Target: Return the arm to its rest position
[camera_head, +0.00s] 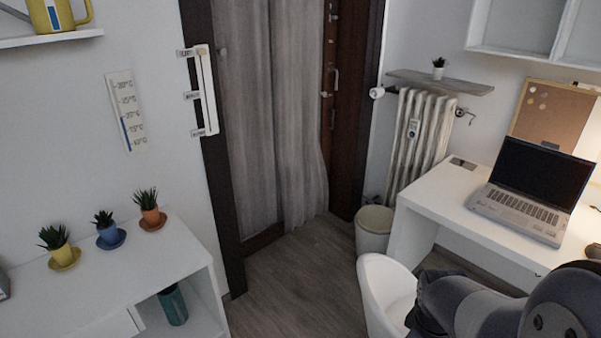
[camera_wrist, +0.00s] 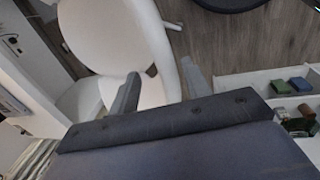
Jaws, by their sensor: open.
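My gripper (camera_wrist: 160,92) shows in the wrist view with its two grey fingers spread apart and nothing between them. A white chair (camera_wrist: 112,35) lies beyond the fingers in that view. In the head view my dark arm fills the lower right corner, in front of the white chair (camera_head: 384,290) and the desk. The gripper's fingertips are not clearly seen in the head view.
A white desk (camera_head: 428,200) with an open laptop (camera_head: 530,185) stands at the right. A white shelf (camera_head: 150,265) with several small potted plants stands at the left. A bin (camera_head: 374,232) is beside the desk. Wooden floor (camera_head: 290,285) is clear in the middle.

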